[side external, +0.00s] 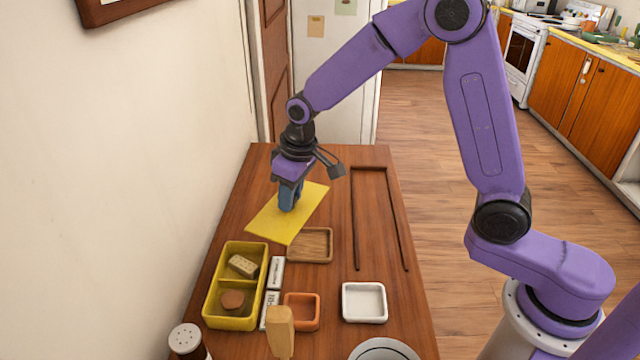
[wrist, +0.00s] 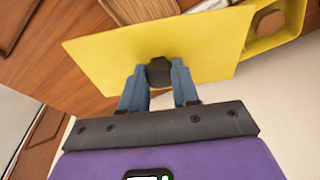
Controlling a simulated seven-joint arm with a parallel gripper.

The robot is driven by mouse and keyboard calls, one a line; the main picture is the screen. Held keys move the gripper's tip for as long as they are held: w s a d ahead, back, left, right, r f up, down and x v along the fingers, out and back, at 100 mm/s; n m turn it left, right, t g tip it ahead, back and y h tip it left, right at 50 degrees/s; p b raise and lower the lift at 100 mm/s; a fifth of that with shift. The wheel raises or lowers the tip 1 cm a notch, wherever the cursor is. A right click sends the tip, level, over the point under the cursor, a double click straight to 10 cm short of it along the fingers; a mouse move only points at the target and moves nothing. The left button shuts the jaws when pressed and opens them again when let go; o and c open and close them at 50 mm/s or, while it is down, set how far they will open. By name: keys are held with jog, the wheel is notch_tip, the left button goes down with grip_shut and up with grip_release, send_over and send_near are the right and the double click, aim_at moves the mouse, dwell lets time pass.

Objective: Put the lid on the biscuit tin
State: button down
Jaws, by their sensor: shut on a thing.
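The lid (side external: 272,227) is a flat yellow plate with a dark knob (wrist: 160,71). My gripper (side external: 287,205) is shut on the knob, with its blue fingers on either side of it in the wrist view. The lid is beyond the tin, toward the far end of the table; its exact height is hard to tell. The biscuit tin (side external: 229,320) is a yellow open box at the left edge of the table, with a divider. A pale rectangular biscuit (side external: 243,265) lies in the far compartment and a brown biscuit (side external: 233,300) in the near one.
A wooden tray (side external: 311,245), white labelled boxes (side external: 276,273), an orange dish (side external: 302,323) and a white dish (side external: 364,303) stand right of the tin. A shaker (side external: 186,340) and an upright wooden piece (side external: 280,332) stand in front. A wall borders the left.

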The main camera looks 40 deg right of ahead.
jog(key=s+a+n, duration=0.1)
jog(key=a+n, duration=0.3)
jog(key=a, duration=1.1)
jog(key=shift+s+f+n+y, duration=0.2)
jog(key=shift+s+n+y, duration=0.1)
jog(key=shift+s+y, duration=0.1)
jog(key=shift+a, duration=0.1)
jog(key=shift+s+d+x, duration=0.1)
jog(key=shift+s+x, duration=0.05)
jog(key=shift+x, duration=0.75)
jog(key=shift+s+d+x, duration=0.15)
jog(key=shift+x, duration=0.75)
jog(key=shift+s+d+x, duration=0.1)
jog(key=shift+s+x, duration=0.05)
jog(key=shift+x, duration=0.75)
jog(key=shift+x, duration=0.85)
jog(key=shift+s+d, duration=0.15)
jog(key=c, duration=1.4)
grip_release()
jog(key=shift+c, duration=0.2)
jog(key=shift+o, duration=1.3)
